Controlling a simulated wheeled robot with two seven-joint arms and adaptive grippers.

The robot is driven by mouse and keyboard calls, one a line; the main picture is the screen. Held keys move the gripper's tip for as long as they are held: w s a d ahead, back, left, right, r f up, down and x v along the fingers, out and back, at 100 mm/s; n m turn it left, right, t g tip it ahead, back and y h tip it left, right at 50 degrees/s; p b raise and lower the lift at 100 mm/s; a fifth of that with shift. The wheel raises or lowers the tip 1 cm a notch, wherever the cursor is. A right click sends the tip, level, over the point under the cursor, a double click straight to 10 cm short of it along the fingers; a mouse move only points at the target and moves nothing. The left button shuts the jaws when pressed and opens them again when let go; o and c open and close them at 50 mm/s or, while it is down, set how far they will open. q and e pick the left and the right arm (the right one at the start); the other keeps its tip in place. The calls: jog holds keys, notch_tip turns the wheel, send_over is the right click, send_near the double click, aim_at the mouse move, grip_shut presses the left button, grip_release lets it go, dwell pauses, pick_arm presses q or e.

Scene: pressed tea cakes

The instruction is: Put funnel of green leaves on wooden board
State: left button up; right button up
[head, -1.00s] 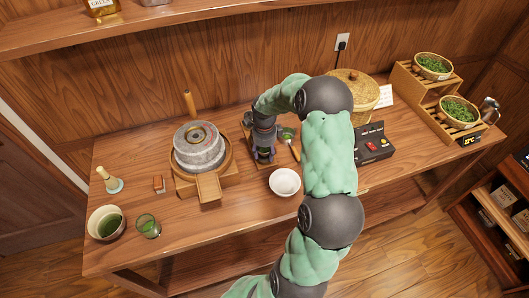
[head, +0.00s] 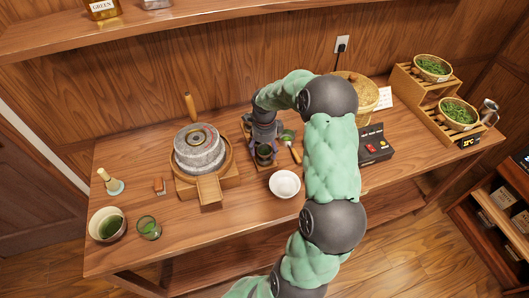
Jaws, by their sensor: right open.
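My right gripper (head: 265,153) reaches down from the arm over the back middle of the table, with its fingers apart. A small dark vessel with green in its mouth (head: 265,150), which looks like the funnel of green leaves, stands upright between the fingertips. I cannot tell whether they touch it. The wooden board (head: 246,130) shows only as slivers around the gripper, and the vessel appears to stand on it. The vessel's base is partly hidden. My left gripper is out of view.
A white bowl (head: 285,184) stands just in front. A green-topped tool with a wooden handle (head: 296,153) lies to the right. A stone mill (head: 199,150) stands left, and a black control box (head: 374,145) right. Baskets of leaves (head: 459,111) stand far right.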

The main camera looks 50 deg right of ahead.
aim_at(265, 149)
notch_tip(265, 149, up, 9)
jog(key=shift+f+p, duration=0.15)
jog(key=shift+p, duration=0.55)
